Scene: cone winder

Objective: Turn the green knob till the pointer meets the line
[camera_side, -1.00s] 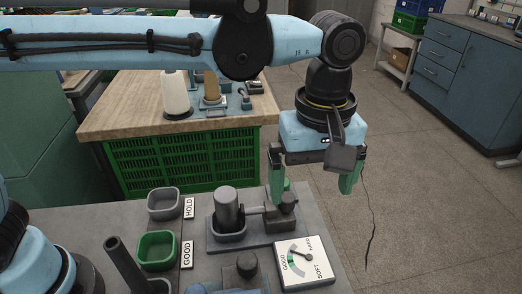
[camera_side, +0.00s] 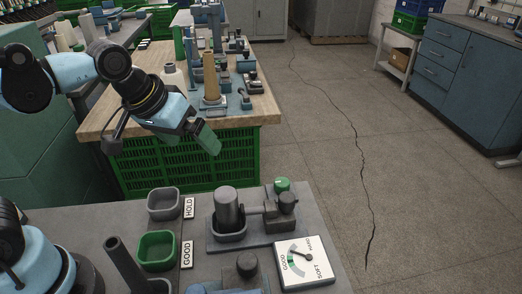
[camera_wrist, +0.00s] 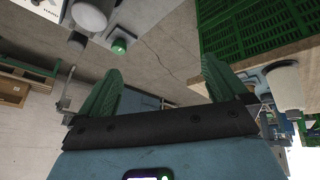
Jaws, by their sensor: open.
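The green knob (camera_side: 282,184) sits on top of a dark post at the back right of the grey fixture (camera_side: 213,240). It also shows in the wrist view (camera_wrist: 119,46), beyond the fingers. The white gauge (camera_side: 318,272) in front carries GOOD, SOFT and HARD labels and a green arc. Its dark pointer (camera_side: 301,256) reaches left from a round hub; its exact place against any line is too small to tell. My gripper (camera_side: 207,140) is tilted in the air left of and above the knob, well apart from it. In the wrist view its green fingers (camera_wrist: 160,82) are spread and empty.
A grey cup (camera_side: 163,217) by the HOLD label and a green cup (camera_side: 140,250) by the GOOD label stand left of the fixture. Behind, a wooden bench (camera_side: 120,112) over a green crate (camera_side: 185,180) holds cones. Open floor lies to the right.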

